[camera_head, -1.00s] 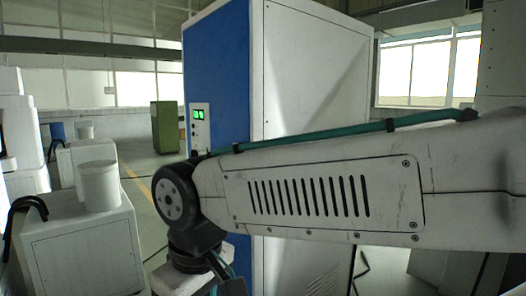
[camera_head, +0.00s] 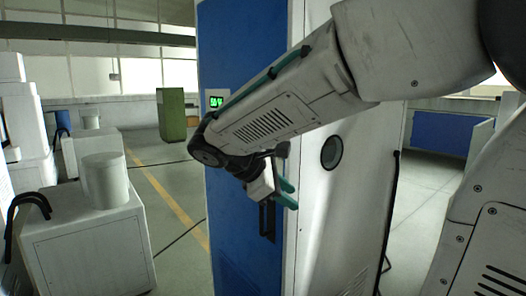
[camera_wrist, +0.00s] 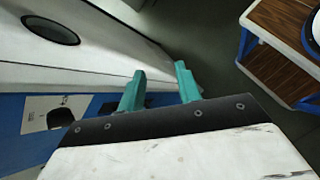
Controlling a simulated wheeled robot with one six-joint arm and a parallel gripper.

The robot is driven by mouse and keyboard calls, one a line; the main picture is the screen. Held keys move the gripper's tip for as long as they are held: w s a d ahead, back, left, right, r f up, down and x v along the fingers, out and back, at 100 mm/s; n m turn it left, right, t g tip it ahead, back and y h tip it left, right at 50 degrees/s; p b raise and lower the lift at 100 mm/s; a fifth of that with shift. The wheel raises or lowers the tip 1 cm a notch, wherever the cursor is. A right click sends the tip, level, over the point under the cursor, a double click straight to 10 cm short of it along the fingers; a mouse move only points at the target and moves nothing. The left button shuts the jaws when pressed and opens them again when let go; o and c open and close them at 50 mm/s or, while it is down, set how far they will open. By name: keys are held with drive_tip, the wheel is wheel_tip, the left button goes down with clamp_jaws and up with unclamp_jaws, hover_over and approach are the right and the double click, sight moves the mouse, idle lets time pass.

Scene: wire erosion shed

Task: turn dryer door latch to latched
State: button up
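The tall dryer cabinet has a blue front (camera_head: 240,90) and a white side with a dark round window (camera_head: 331,150). A dark part on a white plate (camera_wrist: 42,103) shows on the blue face at left there, apart from the fingers.
White cabinets, one bearing a white drum (camera_head: 106,180), stand at left. A green cabinet (camera_head: 171,114) stands behind. In the wrist view, a wood-topped stand with a blue frame (camera_wrist: 285,48) is at upper right.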

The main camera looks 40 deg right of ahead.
drive_tip(key=w+r+n+t+h, duration=0.3)
drive_tip(key=w+n+h, duration=0.5)
drive_tip(key=w, duration=1.1)
drive_tip(key=d+r, duration=0.1)
drive_tip(key=d, duration=0.6)
drive_tip(key=shift+w+d+r+n+g, duration=0.2)
drive_tip(key=shift+w+r+n+g, duration=0.1)
drive_tip(key=shift+w, duration=0.1)
clamp_jaws()
drive_tip(key=shift+f, duration=0.1)
